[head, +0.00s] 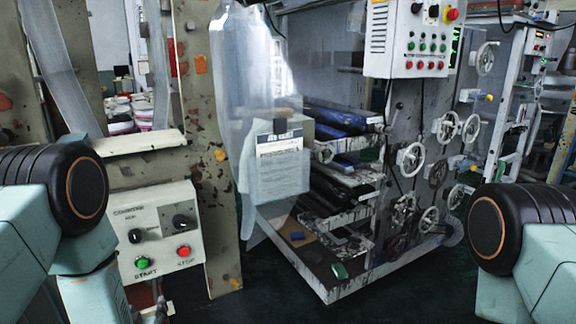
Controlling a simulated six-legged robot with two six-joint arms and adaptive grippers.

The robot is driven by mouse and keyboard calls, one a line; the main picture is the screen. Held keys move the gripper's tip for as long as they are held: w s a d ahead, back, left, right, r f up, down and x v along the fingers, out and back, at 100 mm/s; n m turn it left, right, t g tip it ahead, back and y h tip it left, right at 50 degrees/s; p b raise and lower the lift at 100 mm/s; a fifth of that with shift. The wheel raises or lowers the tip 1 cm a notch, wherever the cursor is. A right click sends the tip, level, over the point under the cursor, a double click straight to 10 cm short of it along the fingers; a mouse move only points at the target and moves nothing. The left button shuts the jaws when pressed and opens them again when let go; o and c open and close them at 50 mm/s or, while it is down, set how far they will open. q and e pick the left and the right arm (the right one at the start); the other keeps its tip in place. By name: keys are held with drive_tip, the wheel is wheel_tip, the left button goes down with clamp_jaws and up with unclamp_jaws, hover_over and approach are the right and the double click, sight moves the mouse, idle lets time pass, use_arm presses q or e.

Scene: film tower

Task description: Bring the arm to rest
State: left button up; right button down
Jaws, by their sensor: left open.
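My left arm comes in at the left edge, with a black joint and pale green links. Part of my left gripper (152,306) shows at the bottom edge, just below the control box (156,232); it is open, and most of it is cut off. I see nothing held in it. The box is cream, with two black knobs, a green START button (135,236) and a red STOP button (184,252). The gripper is below these buttons. My right arm's links show at the right edge, but its gripper is out of view.
A clear plastic film (235,75) hangs in the middle, with a printed label on it. Behind it stands a machine with rollers, several handwheels (411,158) and a white button panel (411,40). A paint-chipped post (205,150) stands beside the box. Dark floor (420,290) lies open at front right.

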use_arm(q)
drive_tip(key=s+d+f+m+g+h+b, duration=0.1)
drive_tip(key=s+d+f+g+h+b, duration=0.1)
drive_tip(key=s+f, duration=0.5)
drive_tip(key=s+d+f+m+g+h+b, duration=0.1)
drive_tip(key=s+d+f+g+b, duration=0.3)
drive_tip(key=s, duration=1.2)
drive_tip(key=s+d+f+m+g+h+b, duration=0.2)
drive_tip(key=s+f+g, duration=0.5)
drive_tip(key=s+f, duration=0.4)
drive_tip(key=shift+s+d+f+m+h+b, duration=0.2)
drive_tip(key=shift+s+d+m+h+b, duration=0.3)
drive_tip(key=shift+d, duration=0.75)
drive_tip(key=shift+w, duration=0.15)
drive_tip(key=shift+a, duration=0.1)
